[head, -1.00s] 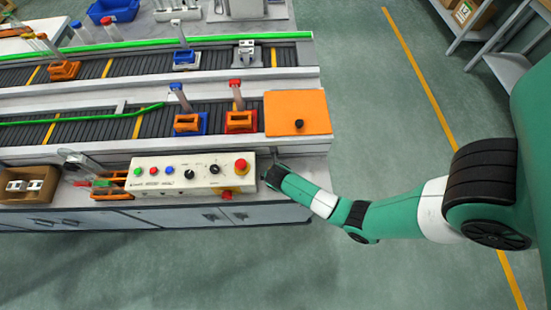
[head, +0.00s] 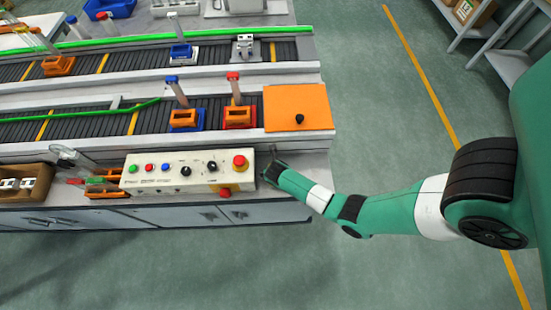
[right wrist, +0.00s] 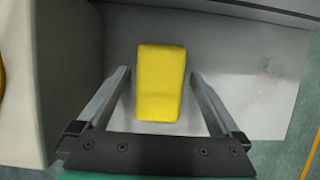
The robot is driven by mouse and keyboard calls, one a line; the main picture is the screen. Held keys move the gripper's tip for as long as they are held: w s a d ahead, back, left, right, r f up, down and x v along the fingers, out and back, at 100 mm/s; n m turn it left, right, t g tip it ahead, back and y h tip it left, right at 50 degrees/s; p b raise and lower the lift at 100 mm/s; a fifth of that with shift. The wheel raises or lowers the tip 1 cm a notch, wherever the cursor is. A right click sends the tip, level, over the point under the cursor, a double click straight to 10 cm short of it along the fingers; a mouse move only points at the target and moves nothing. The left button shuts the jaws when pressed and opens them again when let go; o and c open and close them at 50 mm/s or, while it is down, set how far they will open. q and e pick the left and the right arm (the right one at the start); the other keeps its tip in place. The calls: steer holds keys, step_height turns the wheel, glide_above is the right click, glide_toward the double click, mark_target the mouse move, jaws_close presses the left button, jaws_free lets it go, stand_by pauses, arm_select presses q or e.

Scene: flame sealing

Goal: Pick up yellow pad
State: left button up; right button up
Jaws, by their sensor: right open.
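The yellow pad (right wrist: 160,80) is a rounded block lying on a light grey surface (right wrist: 255,75) in the right wrist view. My right gripper (right wrist: 160,80) is open, with one finger on each side of the pad and a gap on both sides. In the head view my right gripper (head: 274,168) is at the right end of the control box (head: 190,172), over the bench's front corner. The pad is hidden there. My left gripper is not in view.
The control box with a red button (head: 239,161) stands close to the left of my right gripper. An orange plate (head: 297,107) with a black knob lies behind it. Conveyors carry tubes in blue, red and orange holders. Open floor lies to the right.

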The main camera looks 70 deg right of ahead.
steer(key=shift+f, duration=0.15)
steer(key=c, duration=1.5)
steer(key=shift+o, duration=0.2)
steer(key=shift+r, duration=0.2)
steer(key=p+v, duration=0.1)
steer(key=v, duration=0.1)
steer(key=d+p+v, duration=0.1)
steer(key=p+v, duration=0.1)
steer(key=v, duration=0.1)
steer(key=shift+r, duration=0.25)
steer(key=s+a+r+p, duration=0.4)
steer(key=s+a+r, duration=0.4)
steer(key=a, duration=0.1)
steer(key=shift+s+a+p, duration=0.3)
steer(key=shift+a+p, duration=0.05)
steer(key=shift+p, duration=0.05)
